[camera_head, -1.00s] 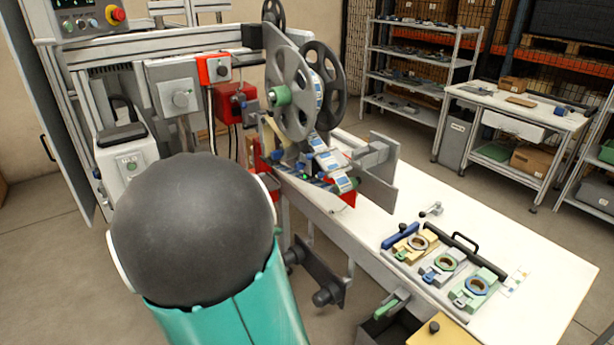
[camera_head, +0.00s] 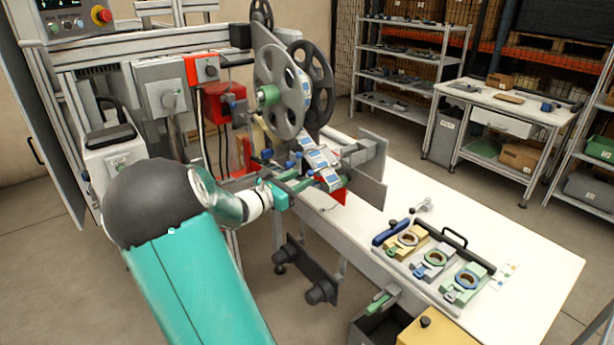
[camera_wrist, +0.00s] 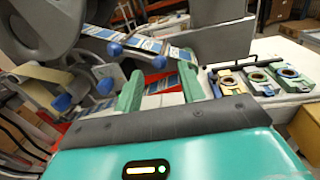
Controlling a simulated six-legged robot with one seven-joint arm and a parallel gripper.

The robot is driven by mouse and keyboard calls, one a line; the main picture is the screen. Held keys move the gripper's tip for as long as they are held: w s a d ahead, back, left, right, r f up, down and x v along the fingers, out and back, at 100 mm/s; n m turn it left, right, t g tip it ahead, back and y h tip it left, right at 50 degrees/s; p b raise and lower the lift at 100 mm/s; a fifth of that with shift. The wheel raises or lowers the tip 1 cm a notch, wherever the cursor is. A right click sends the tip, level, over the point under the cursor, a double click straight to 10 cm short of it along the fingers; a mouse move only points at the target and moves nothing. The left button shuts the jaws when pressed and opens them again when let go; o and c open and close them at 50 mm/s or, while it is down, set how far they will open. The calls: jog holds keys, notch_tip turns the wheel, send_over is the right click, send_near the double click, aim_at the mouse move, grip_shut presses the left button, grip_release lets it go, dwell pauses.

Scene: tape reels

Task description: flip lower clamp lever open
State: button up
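The tape machine carries a grey reel (camera_head: 283,92) and a labelled tape (camera_head: 318,158) running down to the right. My gripper (camera_head: 318,183) is at the tape path, just below the labelled tape. In the wrist view its two green fingers (camera_wrist: 160,88) stand apart, with labelled tape and a red part visible between and beyond them. Several blue knobs show in the wrist view, one (camera_wrist: 160,62) just beyond the gap and another (camera_wrist: 105,87) left of the left finger. I cannot tell which part is the lower clamp lever; the gripper may hide it.
A white table (camera_head: 510,255) extends right of the machine, with a tray of reel fixtures (camera_head: 435,262) and a black handle. A grey upright plate (camera_head: 372,170) stands close right of the gripper. A dark bin (camera_head: 370,325) and yellow block (camera_head: 428,332) are below in front.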

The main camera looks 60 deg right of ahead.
aim_at(308, 175)
jog(key=shift+x, duration=1.9)
grip_shut()
